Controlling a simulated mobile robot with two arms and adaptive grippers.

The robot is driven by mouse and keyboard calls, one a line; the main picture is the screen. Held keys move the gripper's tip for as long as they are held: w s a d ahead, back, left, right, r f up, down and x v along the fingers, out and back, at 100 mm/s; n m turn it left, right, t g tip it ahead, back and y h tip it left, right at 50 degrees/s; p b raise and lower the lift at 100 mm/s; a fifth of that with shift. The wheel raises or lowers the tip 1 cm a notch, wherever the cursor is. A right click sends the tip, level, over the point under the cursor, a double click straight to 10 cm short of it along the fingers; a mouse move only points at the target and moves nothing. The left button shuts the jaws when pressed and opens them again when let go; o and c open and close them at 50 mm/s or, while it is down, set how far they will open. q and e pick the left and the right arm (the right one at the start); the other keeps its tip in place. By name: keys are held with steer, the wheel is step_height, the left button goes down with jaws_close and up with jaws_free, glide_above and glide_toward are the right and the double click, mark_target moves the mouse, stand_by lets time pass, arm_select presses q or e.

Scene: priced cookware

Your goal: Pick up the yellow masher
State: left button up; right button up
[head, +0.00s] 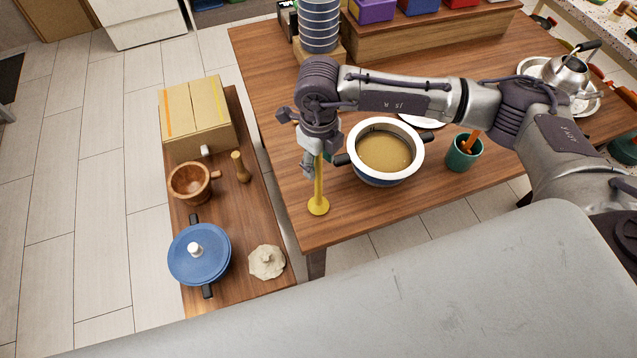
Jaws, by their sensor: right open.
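The yellow masher (318,196) stands upright on the wooden table near its left front corner, with its round yellow disc at the bottom. Its thin shaft rises to my right gripper (316,160), which hides the top of it. My right gripper is open and points down at the upper part of the masher. I cannot tell whether its fingers touch the shaft. My left gripper is not in view.
A white-rimmed pot (425,150) stands close right of the masher, with a green cup (462,157) beyond it. A lower bench at left holds a cardboard box (196,112), a wooden mortar (190,184) and a blue lidded pot (214,264). Stacked bowls (320,25) stand behind.

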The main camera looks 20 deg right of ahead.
steer(key=shift+f, duration=0.7)
jaws_close()
steer(key=shift+r, duration=0.1)
